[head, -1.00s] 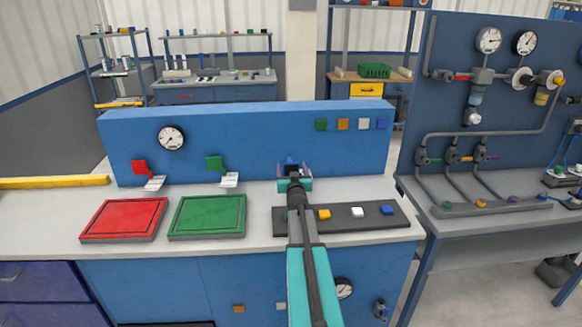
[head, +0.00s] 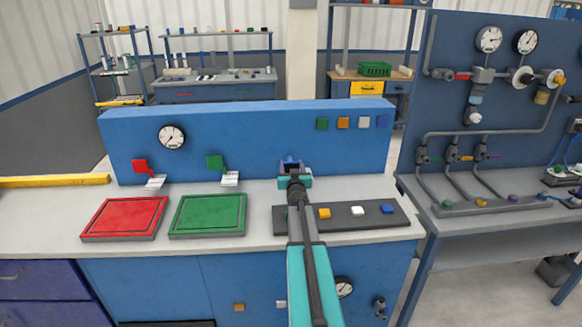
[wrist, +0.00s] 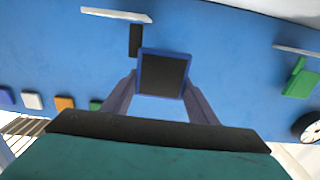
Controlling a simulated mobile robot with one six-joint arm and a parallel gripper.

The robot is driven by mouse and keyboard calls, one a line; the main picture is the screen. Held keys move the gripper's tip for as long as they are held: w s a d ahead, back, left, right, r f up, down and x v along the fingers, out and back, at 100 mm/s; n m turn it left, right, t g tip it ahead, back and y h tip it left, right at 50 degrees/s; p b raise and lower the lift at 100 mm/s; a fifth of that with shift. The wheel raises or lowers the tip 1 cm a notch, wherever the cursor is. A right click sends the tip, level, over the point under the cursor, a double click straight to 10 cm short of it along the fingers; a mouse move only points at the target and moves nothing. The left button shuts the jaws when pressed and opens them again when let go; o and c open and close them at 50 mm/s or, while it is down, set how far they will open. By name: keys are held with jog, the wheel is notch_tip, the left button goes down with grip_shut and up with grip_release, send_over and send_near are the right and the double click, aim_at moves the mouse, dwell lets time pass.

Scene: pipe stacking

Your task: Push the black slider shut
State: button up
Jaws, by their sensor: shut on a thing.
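My gripper (head: 292,162) is at the foot of the blue upright panel (head: 255,135), right of the green slider (head: 214,162). In the wrist view its two grey-violet fingers (wrist: 162,92) close on the sides of a dark square block with a blue rim (wrist: 162,74). A short black bar (wrist: 135,41), which looks like part of the black slider, shows just behind it, under a white plate (wrist: 115,15). I cannot tell whether block and bar are joined.
A red tray (head: 88,234) and a green tray (head: 176,231) lie left on the worktop. A dark strip (head: 340,221) with coloured blocks lies right, partly behind my arm. A red slider (head: 139,166) and a gauge (head: 171,136) are on the panel.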

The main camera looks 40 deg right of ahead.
aim_at(290, 160)
jog(key=shift+b+x, duration=0.4)
jog(key=shift+x, duration=1.7)
jog(key=o, duration=1.5)
jog(key=shift+s+a, duration=0.1)
jog(key=shift+a, duration=0.05)
jog(key=b+v, duration=0.2)
jog(key=v, duration=1.1)
jog(key=shift+s+a, duration=0.15)
jog(key=shift+s, duration=0.05)
